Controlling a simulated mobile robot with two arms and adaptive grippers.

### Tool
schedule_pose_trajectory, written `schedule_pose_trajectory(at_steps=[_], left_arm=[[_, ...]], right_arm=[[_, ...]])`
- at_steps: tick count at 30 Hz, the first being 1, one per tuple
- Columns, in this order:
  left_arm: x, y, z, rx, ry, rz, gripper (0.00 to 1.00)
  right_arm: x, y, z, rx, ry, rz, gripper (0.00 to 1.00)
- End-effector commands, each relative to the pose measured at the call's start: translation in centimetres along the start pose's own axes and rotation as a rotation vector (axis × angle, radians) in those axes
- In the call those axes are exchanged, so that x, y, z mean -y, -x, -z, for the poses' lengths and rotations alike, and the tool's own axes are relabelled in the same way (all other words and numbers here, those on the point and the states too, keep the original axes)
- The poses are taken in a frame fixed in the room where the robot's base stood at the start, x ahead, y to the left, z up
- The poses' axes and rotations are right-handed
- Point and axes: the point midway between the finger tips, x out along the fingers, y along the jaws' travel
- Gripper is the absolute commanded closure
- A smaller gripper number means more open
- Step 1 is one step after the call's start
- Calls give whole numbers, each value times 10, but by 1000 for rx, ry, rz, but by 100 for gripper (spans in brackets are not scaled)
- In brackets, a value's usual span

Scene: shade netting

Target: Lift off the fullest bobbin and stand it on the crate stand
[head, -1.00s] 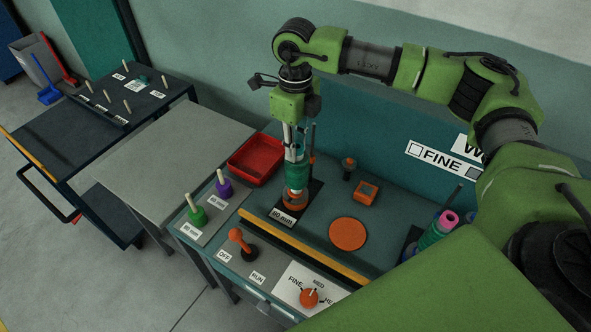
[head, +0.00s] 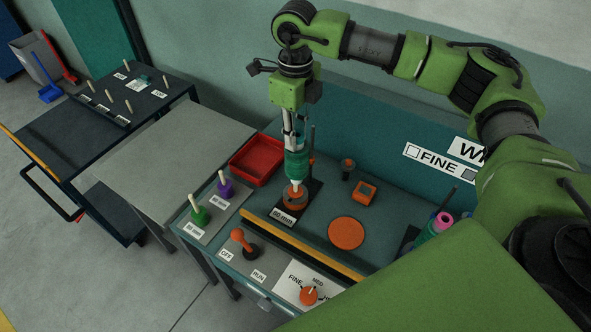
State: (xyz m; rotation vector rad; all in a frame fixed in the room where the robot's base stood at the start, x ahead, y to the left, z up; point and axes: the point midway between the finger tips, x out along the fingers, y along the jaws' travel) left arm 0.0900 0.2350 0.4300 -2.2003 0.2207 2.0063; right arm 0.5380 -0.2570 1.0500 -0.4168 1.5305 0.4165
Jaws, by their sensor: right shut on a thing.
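My right gripper (head: 293,128) is shut on a teal bobbin (head: 296,165) and holds it upright. The bobbin is above the orange base (head: 294,199) of the winder on the teal bench. A white spindle (head: 296,187) shows between the bobbin's lower end and the base; I cannot tell whether its tip is still inside the bobbin. A plain grey-topped stand (head: 172,148) is left of the bench, its top bare; I cannot tell whether this is the crate stand. My left gripper is not in view.
A red tray (head: 256,158) is left of the winder. Green (head: 200,215) and purple (head: 225,188) pegged pieces stand at the bench's left edge. An orange disc (head: 346,233) lies to the right. A dark cart (head: 120,100) with several pegs stands far left.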

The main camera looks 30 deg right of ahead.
Motion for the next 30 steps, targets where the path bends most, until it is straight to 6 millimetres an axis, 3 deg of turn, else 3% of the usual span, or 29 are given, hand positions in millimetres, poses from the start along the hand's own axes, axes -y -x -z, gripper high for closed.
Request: schedule_pose_trajectory(at_steps=[30], left_arm=[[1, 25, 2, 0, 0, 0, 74]], right_arm=[[0, 46, 0, 1, 0, -1, 100]])
